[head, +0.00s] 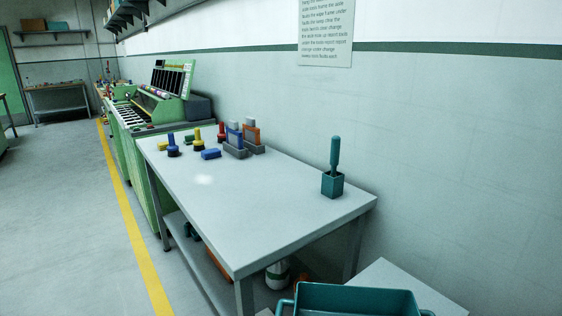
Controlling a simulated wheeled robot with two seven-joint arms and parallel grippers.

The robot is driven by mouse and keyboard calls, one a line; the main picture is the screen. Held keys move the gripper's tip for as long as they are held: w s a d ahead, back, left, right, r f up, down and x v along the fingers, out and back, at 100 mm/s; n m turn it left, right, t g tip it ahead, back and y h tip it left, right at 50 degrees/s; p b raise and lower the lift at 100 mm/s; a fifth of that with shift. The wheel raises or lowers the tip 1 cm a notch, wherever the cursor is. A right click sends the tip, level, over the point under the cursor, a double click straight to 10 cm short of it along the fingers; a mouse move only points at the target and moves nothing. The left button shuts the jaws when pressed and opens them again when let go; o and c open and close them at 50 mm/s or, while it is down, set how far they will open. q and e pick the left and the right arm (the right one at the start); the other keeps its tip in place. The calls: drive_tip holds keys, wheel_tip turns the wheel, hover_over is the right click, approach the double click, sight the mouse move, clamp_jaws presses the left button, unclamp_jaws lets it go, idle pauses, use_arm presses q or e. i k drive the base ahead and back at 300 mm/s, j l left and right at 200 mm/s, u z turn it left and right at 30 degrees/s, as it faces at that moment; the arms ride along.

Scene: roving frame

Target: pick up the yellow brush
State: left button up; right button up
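A small upright yellow thing (197,136) with a darker base stands among other small items at the far left end of the grey table (255,200). It may be the yellow brush, but it is too small to be sure. A low yellow block (189,140) lies just left of it. A teal brush-like tool (335,152) stands upright in a square teal holder (332,185) near the table's right end. Neither of my grippers is in view.
Upright blue (172,146) and red (221,132) items, a blue block (211,154) and grey holders (236,151) cluster nearby. The table's middle is clear. A teal crate (350,298) is at the bottom. Floor left of the yellow line (130,220) is open.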

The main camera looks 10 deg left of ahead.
sight(198, 144)
drive_tip(key=i+j+z, duration=0.4)
drive_tip(key=j, duration=0.9)
drive_tip(key=i+j+z, duration=0.15)
drive_tip(key=j+z, duration=0.3)
drive_tip(key=j, duration=0.85)
drive_tip(key=j+z, duration=0.4)
drive_tip(key=j, duration=0.95)
drive_tip(key=k, duration=0.05)
